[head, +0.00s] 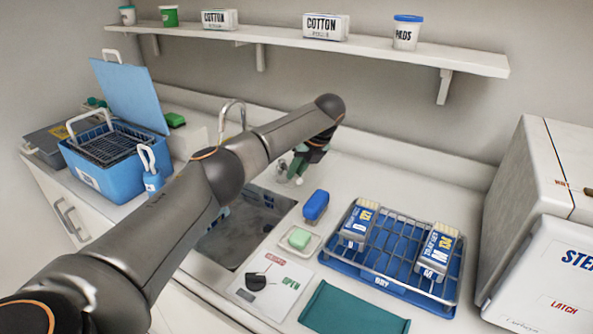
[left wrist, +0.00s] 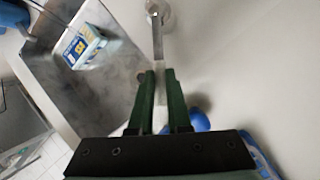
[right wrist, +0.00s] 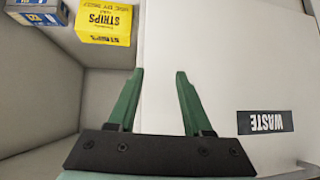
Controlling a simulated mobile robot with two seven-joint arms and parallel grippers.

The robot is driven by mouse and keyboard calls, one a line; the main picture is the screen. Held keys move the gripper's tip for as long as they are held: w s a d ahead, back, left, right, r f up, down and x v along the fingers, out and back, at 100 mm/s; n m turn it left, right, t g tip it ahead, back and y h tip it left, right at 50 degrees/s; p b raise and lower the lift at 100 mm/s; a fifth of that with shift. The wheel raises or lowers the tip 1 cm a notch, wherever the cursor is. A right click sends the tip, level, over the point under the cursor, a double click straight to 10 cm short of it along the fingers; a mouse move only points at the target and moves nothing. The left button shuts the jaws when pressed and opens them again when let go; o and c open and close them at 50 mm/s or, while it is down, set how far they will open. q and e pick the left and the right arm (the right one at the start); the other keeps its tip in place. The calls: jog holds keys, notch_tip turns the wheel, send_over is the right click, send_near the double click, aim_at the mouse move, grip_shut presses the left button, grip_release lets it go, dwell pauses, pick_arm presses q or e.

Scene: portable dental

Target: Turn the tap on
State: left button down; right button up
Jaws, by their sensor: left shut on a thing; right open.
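The tap spout (head: 233,112), a curved metal pipe, rises behind the sink (head: 235,238), partly hidden by my left arm. My left gripper (head: 299,166) is at the counter just right of the sink, by a small metal fitting (head: 282,174). In the left wrist view, my left gripper (left wrist: 161,75) is shut on the end of a flat metal tap lever (left wrist: 158,42), which runs to a round base (left wrist: 159,8). No running water can be made out. My right gripper (right wrist: 154,75) is open and empty above a white surface with a WASTE label (right wrist: 265,122).
A blue brush or sponge (head: 316,205), green soap (head: 299,238) and a drying rack (head: 385,262) with boxes stand right of the sink. A blue tub (head: 110,175) stands left. A box (left wrist: 85,47) shows in the sink. A yellow box (right wrist: 104,20) is near my right gripper.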

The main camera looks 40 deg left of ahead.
pick_arm(q)
jog(key=shift+w+r, duration=0.1)
jog(key=shift+r, duration=0.1)
jog(key=c, duration=0.9)
grip_release()
jog(key=shift+f, duration=0.15)
jog(key=shift+o, duration=0.2)
jog(key=v, duration=1.2)
jog(key=shift+r, duration=0.25)
